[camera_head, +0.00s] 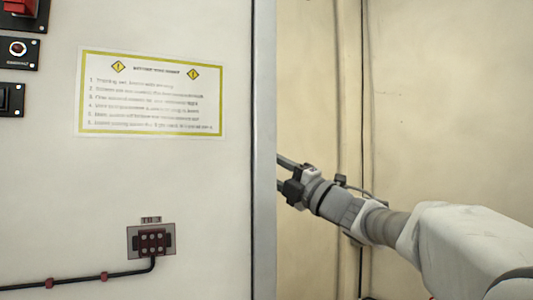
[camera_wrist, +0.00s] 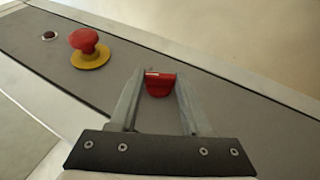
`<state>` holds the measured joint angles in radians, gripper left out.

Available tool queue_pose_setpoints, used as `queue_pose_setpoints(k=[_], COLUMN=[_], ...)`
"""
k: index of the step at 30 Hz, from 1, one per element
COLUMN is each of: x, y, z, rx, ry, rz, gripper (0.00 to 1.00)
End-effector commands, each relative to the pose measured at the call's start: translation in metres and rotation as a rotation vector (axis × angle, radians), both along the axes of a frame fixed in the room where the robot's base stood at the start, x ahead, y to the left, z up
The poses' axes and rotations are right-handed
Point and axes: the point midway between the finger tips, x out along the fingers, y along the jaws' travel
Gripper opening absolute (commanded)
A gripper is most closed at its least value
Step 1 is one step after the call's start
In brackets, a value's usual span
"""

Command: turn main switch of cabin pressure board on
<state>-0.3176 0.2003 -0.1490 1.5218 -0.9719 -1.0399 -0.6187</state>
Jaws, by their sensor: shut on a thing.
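In the wrist view, a small red switch knob (camera_wrist: 159,86) sits on a dark grey panel (camera_wrist: 60,75). My gripper (camera_wrist: 162,76) has its two fingers on either side of this knob and is shut on it. The knob's base and its markings cannot be made out. In the head view, my gripper (camera_head: 287,178) reaches past the right edge of a white cabinet (camera_head: 200,200), and its fingertips are hidden there. The red knob does not show in the head view.
A red mushroom button (camera_wrist: 84,40) on a yellow base and a small dark red light (camera_wrist: 49,36) lie left of the knob. The white cabinet bears a warning sign (camera_head: 150,95), a cable connector (camera_head: 151,242) and switches at the far left. A beige wall (camera_head: 450,100) stands behind.

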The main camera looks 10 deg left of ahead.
Motion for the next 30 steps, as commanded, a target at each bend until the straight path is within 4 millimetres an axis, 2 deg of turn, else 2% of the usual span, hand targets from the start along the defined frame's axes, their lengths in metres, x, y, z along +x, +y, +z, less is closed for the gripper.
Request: queue_pose_setpoints(k=[1, 30], x=[-0.0004, -0.0013], y=[-0.0008, -0.0006], z=[0.0090, 0.0189], rx=[-0.020, -0.328], ry=[0.025, 0.436], rz=[-0.001, 0.002], gripper=[0.00, 0.00])
